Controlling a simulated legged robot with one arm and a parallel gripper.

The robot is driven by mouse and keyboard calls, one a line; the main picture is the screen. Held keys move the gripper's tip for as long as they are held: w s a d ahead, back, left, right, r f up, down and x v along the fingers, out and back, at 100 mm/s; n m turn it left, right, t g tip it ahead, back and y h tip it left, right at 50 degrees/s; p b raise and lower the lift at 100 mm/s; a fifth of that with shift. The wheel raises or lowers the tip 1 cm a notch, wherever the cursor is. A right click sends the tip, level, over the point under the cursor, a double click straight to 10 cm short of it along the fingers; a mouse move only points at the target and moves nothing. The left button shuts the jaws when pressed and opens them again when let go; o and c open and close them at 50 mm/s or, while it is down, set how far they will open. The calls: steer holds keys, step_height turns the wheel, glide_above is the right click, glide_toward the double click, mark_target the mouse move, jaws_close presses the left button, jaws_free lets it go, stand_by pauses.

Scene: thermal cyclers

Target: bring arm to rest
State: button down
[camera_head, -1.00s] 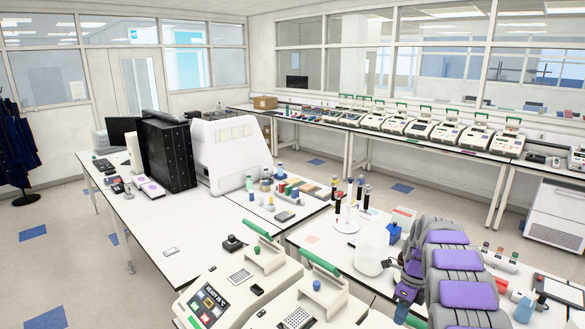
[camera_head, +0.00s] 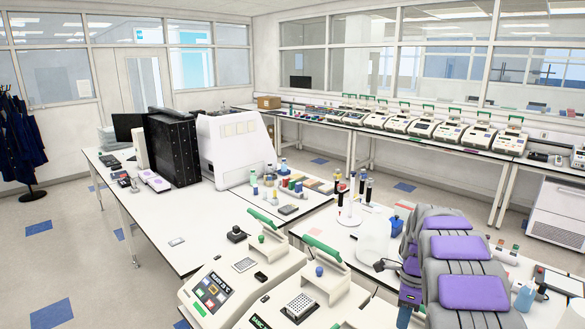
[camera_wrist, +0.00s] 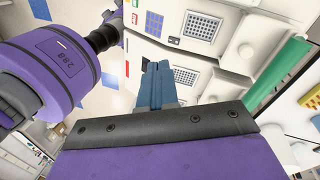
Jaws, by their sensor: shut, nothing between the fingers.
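My arm, grey with purple pads, shows at the lower right of the head view. My gripper (camera_wrist: 158,84) is in the middle of the wrist view, its blue-grey fingers shut together with nothing between them. Beyond it in the wrist view are thermal cyclers, one with a sample block (camera_wrist: 197,25) and a green lid handle (camera_wrist: 275,78). The fingertips look apart from them, though the exact gap is hard to tell. Two thermal cyclers (camera_head: 215,300) stand on the near bench, left of my arm.
A white bench (camera_head: 165,225) holds a black box (camera_head: 172,148) and a large white instrument (camera_head: 232,150). A pipette stand (camera_head: 348,215) and a blue item (camera_head: 397,223) stand close to my arm. Several thermal cyclers line the back bench (camera_head: 440,150). Floor (camera_head: 75,260) at the left is open.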

steer(key=s+a+f+n+b, duration=0.1)
steer(key=s+a+n+b, duration=0.25)
steer(key=s, duration=0.35)
steer(key=s+a+n+h+b, duration=0.1)
steer(key=s+a+n+b, duration=0.25)
steer(key=s+n, duration=0.2)
steer(key=s+a+f+n+b, duration=0.1)
steer(key=s+a+n+b, duration=0.25)
steer(key=s, duration=0.45)
steer(key=s+a+f+n+b, duration=0.2)
steer(key=s+f+n+b, duration=0.2)
steer(key=s, duration=0.5)
steer(key=s+a+f+n+b, duration=0.2)
steer(key=s+f+n+b, duration=0.2)
steer(key=s, duration=0.5)
step_height(320, 180, down, 2)
steer(key=shift+s+f+n, duration=0.25)
steer(key=shift+n, duration=1)
